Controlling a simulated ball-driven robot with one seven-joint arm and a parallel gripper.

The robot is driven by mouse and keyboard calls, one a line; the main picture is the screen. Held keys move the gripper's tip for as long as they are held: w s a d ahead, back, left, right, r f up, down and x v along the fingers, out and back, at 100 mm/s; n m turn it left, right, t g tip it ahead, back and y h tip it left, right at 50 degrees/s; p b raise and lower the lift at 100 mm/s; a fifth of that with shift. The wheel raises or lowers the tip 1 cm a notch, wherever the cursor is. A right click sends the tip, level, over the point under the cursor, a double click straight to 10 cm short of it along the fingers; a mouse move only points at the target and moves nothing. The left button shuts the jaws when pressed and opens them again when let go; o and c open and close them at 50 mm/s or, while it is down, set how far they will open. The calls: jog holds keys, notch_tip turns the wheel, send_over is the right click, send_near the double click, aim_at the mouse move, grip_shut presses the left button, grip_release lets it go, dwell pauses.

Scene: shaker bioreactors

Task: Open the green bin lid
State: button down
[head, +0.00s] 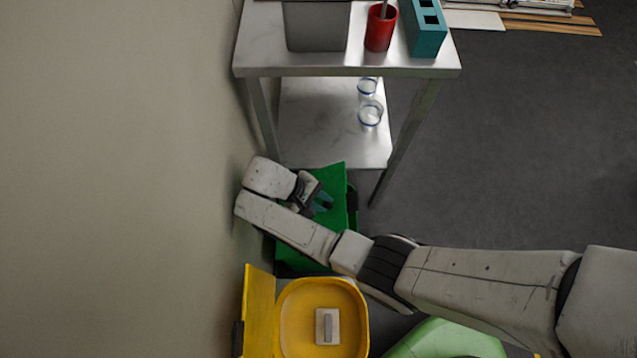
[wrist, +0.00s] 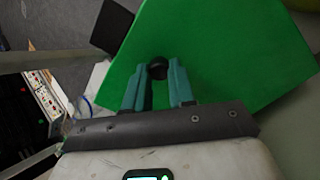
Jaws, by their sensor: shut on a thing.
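The green bin lid (head: 333,183) is a flat green panel between the table and the yellow bin, beside the wall. It fills much of the wrist view (wrist: 235,50), where it looks slanted. My gripper (head: 320,203) is over the lid, its teal fingers shut on a small dark knob (wrist: 157,68) on the lid's face. The fingers also show in the wrist view (wrist: 158,82). A darker green part (head: 352,205) shows at the lid's right side. My arm hides part of the bin, and I cannot tell how far the lid is raised.
A yellow bin (head: 362,310) stands in front, its yellow flap (head: 259,310) upright at the left. A light green object (head: 450,340) is to its right. A metal table (head: 420,68) holds a grey container, red cup and teal block.

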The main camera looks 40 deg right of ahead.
jog(key=shift+w+a+r, duration=0.1)
dwell(0.3)
jog(key=c, duration=0.9)
grip_release()
jog(key=shift+c, duration=0.2)
jog(key=shift+r, duration=0.35)
notch_tip(320, 180, up, 3)
jog(key=shift+f+p, duration=0.2)
jog(key=shift+p, duration=0.45)
jog(key=s+r+p, duration=0.9)
jog(key=s, duration=0.5)
jog(key=shift+r, duration=0.3)
